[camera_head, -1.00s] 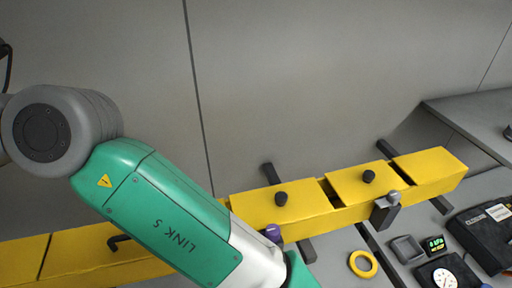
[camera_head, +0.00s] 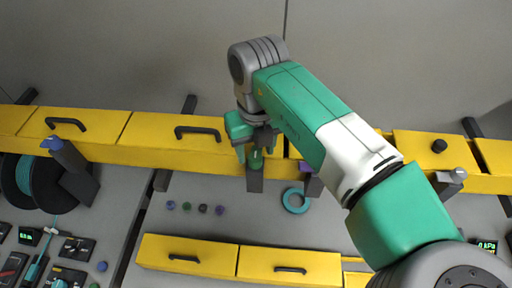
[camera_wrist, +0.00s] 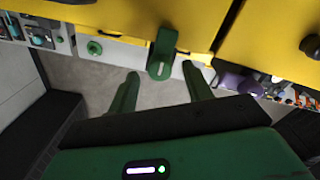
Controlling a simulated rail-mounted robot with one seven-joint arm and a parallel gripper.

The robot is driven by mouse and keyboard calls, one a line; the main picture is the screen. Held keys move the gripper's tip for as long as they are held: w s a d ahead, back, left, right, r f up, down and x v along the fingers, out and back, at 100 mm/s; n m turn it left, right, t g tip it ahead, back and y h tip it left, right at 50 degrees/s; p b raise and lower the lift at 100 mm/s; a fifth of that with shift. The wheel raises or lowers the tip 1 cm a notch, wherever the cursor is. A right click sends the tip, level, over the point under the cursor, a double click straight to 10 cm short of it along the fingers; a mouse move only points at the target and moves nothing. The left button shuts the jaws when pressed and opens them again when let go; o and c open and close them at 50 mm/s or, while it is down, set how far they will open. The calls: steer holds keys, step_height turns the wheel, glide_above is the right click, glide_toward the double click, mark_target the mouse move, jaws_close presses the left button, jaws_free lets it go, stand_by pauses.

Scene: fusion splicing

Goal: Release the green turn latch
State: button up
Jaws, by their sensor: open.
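The green turn latch (camera_wrist: 163,50) shows in the wrist view on the front edge of the yellow bar. Its handle lies roughly upright in the picture, with the knob at its lower end. My gripper (camera_wrist: 160,72) is open, one finger on each side of the latch's lower end, apart from it as far as I can see. In the head view my gripper (camera_head: 255,154) is in front of the bar, and its fingers partly cover the green latch (camera_head: 256,163).
A blue latch (camera_head: 53,144) is on the bar at the left, and a purple latch (camera_head: 308,168) stands close right of the green one. Black handles (camera_head: 198,132) stick out from the yellow covers. Lower yellow drawers (camera_head: 190,258) and a teal ring (camera_head: 296,201) lie below.

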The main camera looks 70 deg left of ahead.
steer(key=shift+f, duration=0.85)
steer(key=c, duration=1)
